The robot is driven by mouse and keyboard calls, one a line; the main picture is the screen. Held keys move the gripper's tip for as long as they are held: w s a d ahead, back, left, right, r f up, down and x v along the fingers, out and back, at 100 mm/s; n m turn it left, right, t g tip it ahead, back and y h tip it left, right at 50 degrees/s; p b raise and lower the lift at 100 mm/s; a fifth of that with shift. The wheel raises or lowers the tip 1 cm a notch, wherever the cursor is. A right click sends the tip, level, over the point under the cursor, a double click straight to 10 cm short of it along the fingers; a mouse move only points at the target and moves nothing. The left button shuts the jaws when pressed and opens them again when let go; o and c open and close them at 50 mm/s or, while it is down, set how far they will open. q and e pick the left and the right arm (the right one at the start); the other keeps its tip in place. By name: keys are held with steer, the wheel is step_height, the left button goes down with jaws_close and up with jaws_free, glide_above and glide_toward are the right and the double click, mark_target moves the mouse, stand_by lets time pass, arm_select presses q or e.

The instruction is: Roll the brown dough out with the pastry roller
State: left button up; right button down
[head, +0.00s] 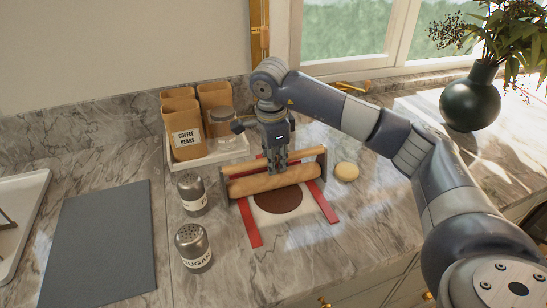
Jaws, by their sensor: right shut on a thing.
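The brown dough (279,201) is a flat, dark round on a white mat with red side strips (320,201). The pastry roller (272,180) is a light wooden cylinder in a dark frame with a wooden handle bar behind it. It lies across the far part of the dough and hides that part. My right gripper (276,167) points down and is shut on the handle bar at about its middle. Its fingertips are partly hidden behind the roller. My left gripper is not in view.
Two shakers (192,193) (193,247) stand left of the mat. A tray with paper bags (183,130) and a jar (229,128) stands behind. A pale round piece (347,171) lies right of the roller. A grey board (100,240) lies left; a dark vase (470,100) stands at right.

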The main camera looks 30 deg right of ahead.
steer(key=shift+s+a+r+b, duration=0.1)
steer(key=shift+s+a, duration=0.2)
steer(key=shift+s, duration=0.9)
steer(key=shift+s+a+f+b, duration=0.15)
steer(key=shift+s+a, duration=0.1)
steer(key=shift+s, duration=0.9)
steer(key=shift+s+a+r+b, duration=0.15)
steer(key=shift+s+a, duration=0.15)
steer(key=shift+s, duration=0.9)
steer(key=shift+r, duration=0.1)
step_height(320, 180, up, 7)
steer(key=p, duration=0.4)
